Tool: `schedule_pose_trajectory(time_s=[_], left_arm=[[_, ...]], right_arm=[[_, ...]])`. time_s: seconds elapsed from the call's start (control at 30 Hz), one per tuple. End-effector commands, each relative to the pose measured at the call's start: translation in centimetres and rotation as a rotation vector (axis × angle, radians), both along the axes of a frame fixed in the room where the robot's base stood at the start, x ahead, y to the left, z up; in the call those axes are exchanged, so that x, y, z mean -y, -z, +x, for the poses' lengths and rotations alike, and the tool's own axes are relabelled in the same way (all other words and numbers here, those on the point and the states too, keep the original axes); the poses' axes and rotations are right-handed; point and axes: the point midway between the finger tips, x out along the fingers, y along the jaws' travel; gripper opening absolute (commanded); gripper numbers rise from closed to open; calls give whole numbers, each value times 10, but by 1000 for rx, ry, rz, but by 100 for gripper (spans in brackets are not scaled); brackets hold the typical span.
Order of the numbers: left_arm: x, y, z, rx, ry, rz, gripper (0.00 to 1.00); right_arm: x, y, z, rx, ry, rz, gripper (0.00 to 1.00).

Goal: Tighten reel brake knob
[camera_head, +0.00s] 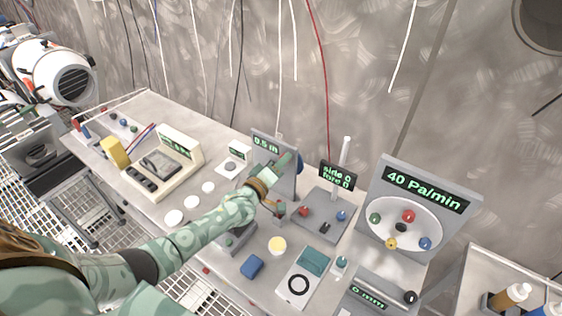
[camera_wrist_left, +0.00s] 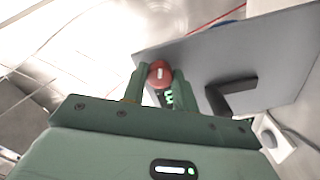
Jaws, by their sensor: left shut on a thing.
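The red brake knob (camera_wrist_left: 160,73) sits between the two fingertips of my left gripper (camera_wrist_left: 159,84) in the left wrist view. The gripper is shut on it. The knob stands at the edge of a grey upright panel (camera_wrist_left: 205,58), close to a green lit readout. A black L-shaped handle (camera_wrist_left: 232,96) is on the same panel, to the right of the fingers. In the head view my left gripper (camera_head: 284,165) is in front of the grey panel (camera_head: 288,182) that reads 0.5 m, and it hides the knob there. My right gripper is not in view.
A panel reading 40 Pa/min (camera_head: 437,177) with coloured knobs stands to the right. A cream console (camera_head: 186,143) stands to the left. Cables hang along the wall.

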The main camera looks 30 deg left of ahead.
Motion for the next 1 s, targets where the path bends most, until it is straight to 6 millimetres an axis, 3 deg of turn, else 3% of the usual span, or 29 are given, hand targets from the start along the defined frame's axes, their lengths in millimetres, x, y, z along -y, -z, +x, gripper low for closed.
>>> schedule_pose_trajectory(time_s=[1.0], left_arm=[[0, 3, -1, 127, 2, 942, 6]], right_arm=[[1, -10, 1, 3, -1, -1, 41]])
